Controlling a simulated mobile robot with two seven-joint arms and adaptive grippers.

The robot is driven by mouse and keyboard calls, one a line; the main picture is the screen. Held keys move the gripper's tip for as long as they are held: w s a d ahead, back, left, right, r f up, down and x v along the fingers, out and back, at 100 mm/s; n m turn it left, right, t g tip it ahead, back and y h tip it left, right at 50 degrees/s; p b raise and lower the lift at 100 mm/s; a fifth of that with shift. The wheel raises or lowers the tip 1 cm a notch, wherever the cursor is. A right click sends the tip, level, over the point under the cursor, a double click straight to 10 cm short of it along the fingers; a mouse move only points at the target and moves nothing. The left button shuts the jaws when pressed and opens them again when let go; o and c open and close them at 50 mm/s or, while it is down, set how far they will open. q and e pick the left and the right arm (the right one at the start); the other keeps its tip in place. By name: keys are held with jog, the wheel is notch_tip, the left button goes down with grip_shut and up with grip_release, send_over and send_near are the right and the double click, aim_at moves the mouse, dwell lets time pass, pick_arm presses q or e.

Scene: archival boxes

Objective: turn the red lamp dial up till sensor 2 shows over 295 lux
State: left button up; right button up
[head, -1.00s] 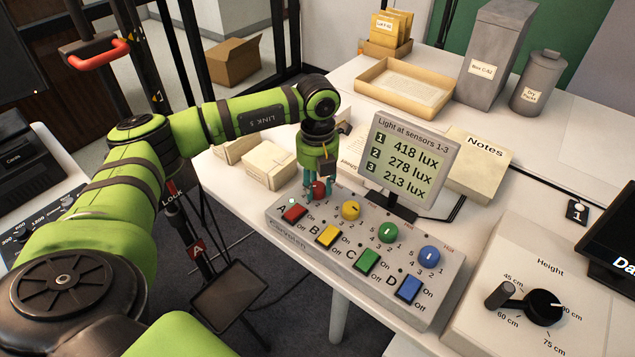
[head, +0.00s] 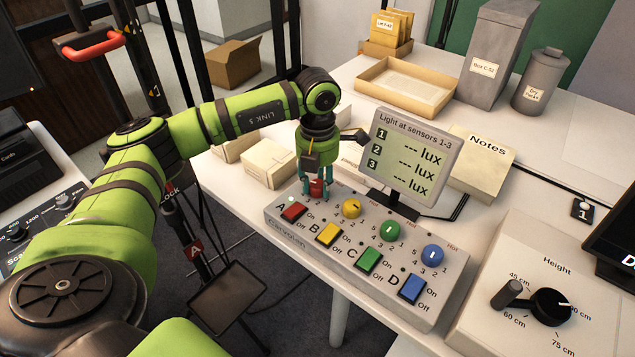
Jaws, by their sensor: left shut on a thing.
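The red lamp dial (head: 317,188) sits at the back left of the grey lamp control box (head: 290,238), above the red switch A (head: 292,212). My left gripper (head: 317,190) points down with its teal fingers around the red dial, shut on it. The fingers hide part of the dial and its scale. The light display (head: 410,155) stands behind the box. It shows dashes instead of lux numbers for sensors 1, 2 and 3. My right gripper is not in view.
Yellow (head: 351,208), green (head: 389,231) and blue (head: 432,255) dials sit right of the red one, with coloured switches in front. A height box (head: 540,290) stands at right. Small cartons (head: 270,163) and a Notes folder (head: 485,160) lie behind.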

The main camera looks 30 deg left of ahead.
aim_at(318, 184)
pick_arm(q)
jog(key=shift+m, duration=0.7)
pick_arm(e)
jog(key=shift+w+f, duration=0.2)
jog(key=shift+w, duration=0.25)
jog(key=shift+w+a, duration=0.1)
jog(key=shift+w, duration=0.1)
pick_arm(q)
jog(key=o, duration=1.1)
jog(key=shift+o, duration=0.2)
notch_tip(318, 184, up, 12)
